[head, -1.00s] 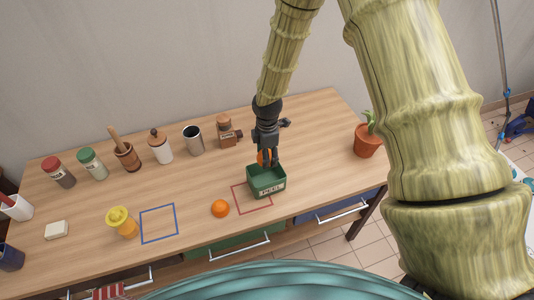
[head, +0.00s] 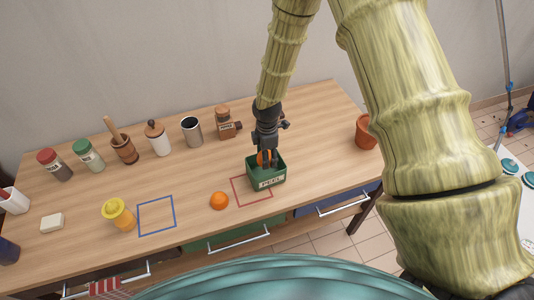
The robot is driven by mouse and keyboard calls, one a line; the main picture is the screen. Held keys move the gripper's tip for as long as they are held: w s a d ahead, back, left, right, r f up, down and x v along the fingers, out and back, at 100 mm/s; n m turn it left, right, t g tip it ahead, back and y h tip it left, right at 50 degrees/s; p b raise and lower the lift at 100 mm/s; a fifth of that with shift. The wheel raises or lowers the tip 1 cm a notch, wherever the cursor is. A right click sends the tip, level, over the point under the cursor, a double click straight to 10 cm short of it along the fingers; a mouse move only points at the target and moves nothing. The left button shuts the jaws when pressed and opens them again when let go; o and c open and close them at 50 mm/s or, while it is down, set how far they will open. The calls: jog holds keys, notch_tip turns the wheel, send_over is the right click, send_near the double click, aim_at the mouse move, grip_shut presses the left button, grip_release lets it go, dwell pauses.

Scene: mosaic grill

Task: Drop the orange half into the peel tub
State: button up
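The green peel tub (head: 267,182), labelled PEEL, stands on the wooden table, partly inside the red square outline. My gripper (head: 266,160) points down at the tub's opening. An orange piece (head: 261,158) shows between and behind the dark fingers, at the level of the tub's rim. The fingers partly hide it, and I cannot tell whether they grip it or have let it go. Another orange (head: 219,201) sits on the table left of the tub, between the blue and red outlines. A yellow juicer (head: 118,214) stands further left.
Jars, a mortar (head: 124,150), a steel cup (head: 191,131) and a wooden grinder (head: 227,124) line the back. A terracotta pot (head: 366,133) stands right. The blue square outline (head: 157,215) is empty. Drawers with handles lie below the front edge.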

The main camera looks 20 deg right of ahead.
jog(key=shift+f, duration=0.35)
jog(key=o, duration=0.9)
jog(key=shift+o, duration=0.2)
notch_tip(320, 180, up, 12)
jog(key=shift+r, duration=0.1)
dwell(0.6)
